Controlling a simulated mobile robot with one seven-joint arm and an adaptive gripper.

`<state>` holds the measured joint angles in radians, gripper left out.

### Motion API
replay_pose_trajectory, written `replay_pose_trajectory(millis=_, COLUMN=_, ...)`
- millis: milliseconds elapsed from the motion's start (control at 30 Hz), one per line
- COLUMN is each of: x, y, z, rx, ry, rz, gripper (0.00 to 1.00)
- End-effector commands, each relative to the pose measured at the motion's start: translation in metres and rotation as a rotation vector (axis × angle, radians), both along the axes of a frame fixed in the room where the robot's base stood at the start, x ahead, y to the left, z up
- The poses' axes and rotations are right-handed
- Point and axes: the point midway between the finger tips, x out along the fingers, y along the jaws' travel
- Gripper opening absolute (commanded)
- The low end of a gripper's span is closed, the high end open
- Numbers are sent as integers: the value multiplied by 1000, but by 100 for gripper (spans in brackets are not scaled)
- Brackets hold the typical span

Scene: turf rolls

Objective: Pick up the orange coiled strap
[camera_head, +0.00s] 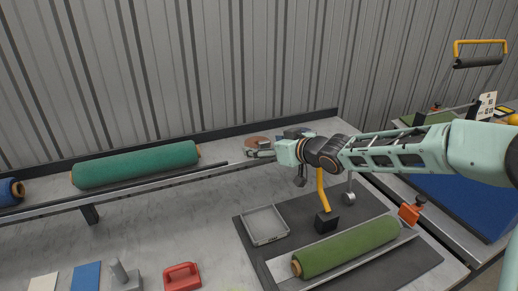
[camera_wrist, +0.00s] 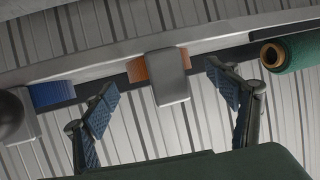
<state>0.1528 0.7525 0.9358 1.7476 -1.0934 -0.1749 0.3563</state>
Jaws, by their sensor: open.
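The orange coiled strap (camera_head: 256,141) looks like a flat brownish-orange disc at the back of the bench, just beyond my gripper (camera_head: 255,152). In the wrist view, orange parts of the strap (camera_wrist: 137,70) show on both sides of a grey block-like piece (camera_wrist: 171,80), which hides its middle. I cannot tell whether that piece belongs to the strap. My gripper in the wrist view (camera_wrist: 161,78) is open and empty. Its two blue-padded fingers stand apart, left and right of the strap in the picture. I see no contact with the strap.
A green turf roll (camera_head: 137,164) lies along the back left. A blue item (camera_wrist: 52,95) and a dark rounded object (camera_wrist: 14,118) sit beside the strap. A grey tray (camera_head: 264,225) and an olive roll (camera_head: 345,248) are in front. The corrugated wall (camera_head: 180,70) stands close behind.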

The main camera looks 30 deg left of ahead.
Motion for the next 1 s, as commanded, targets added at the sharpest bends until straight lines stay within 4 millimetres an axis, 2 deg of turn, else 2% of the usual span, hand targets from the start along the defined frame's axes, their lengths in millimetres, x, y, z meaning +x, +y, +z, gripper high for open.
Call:
replay_pose_trajectory(millis=100, x=5, y=13, z=-6, rx=1, ry=-1, rz=2, gripper=80)
replay_pose_trajectory(millis=200, x=8, y=19, z=-9, rx=0, ry=1, rz=2, gripper=80)
replay_pose_trajectory(millis=467, x=9, y=20, z=-9, rx=0, ry=0, rz=0, gripper=80)
replay_pose_trajectory(millis=900, x=9, y=19, z=-9, rx=0, ry=0, rz=1, gripper=32)
replay_pose_trajectory(millis=1000, x=9, y=20, z=-8, rx=1, ry=0, rz=1, gripper=32)
